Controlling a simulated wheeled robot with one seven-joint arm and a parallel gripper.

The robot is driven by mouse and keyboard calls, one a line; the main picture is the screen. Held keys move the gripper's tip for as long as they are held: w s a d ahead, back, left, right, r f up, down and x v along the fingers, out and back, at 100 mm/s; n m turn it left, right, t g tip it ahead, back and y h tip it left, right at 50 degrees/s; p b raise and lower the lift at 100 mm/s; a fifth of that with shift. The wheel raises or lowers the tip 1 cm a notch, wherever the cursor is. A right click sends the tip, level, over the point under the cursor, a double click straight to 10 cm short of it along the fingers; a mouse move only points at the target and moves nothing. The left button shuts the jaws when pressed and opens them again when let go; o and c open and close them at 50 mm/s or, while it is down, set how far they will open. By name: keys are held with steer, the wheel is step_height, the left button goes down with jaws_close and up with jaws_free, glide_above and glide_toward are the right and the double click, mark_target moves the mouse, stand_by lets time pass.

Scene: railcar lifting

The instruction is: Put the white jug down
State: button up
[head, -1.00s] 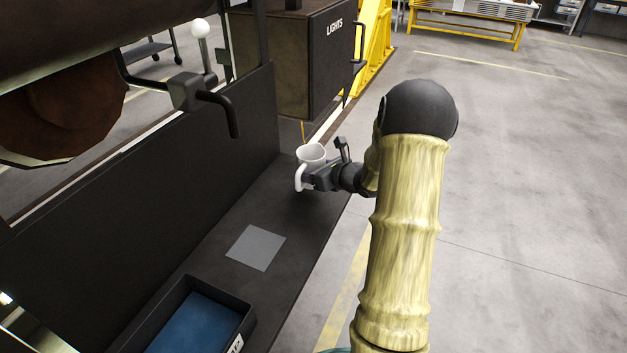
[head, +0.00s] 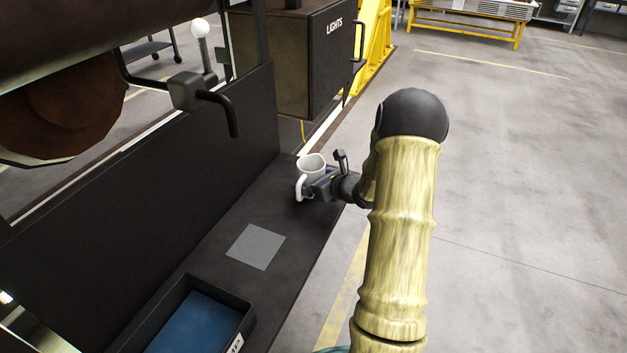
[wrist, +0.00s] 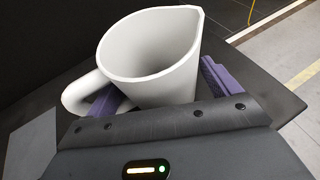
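The white jug (head: 311,163) is upright at the far end of the dark shelf (head: 235,209). My gripper (head: 309,185) reaches it from the right, and its fingers lie on either side of the jug. In the wrist view the jug (wrist: 150,58) stands between the two purple fingers (wrist: 158,92), with its handle at the left, around or beside the left finger. The fingers look closed against the jug's body, though the contact is partly hidden. I cannot tell whether the jug's base touches the shelf.
A grey square plate (head: 256,247) lies on the shelf nearer to me. A black bin with a blue bottom (head: 246,322) stands in front of it. A dark box marked LIGHTS (head: 335,60) is beyond the jug. A black upright panel (head: 150,175) borders the shelf on the left.

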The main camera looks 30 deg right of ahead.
steer(key=shift+r, duration=0.2)
steer(key=shift+s+d, duration=0.15)
steer(key=shift+s, duration=0.15)
steer(key=b+v, duration=0.1)
steer(key=v, duration=1)
steer(key=shift+r+b, duration=0.2)
steer(key=shift+b, duration=0.15)
steer(key=shift+s, duration=0.1)
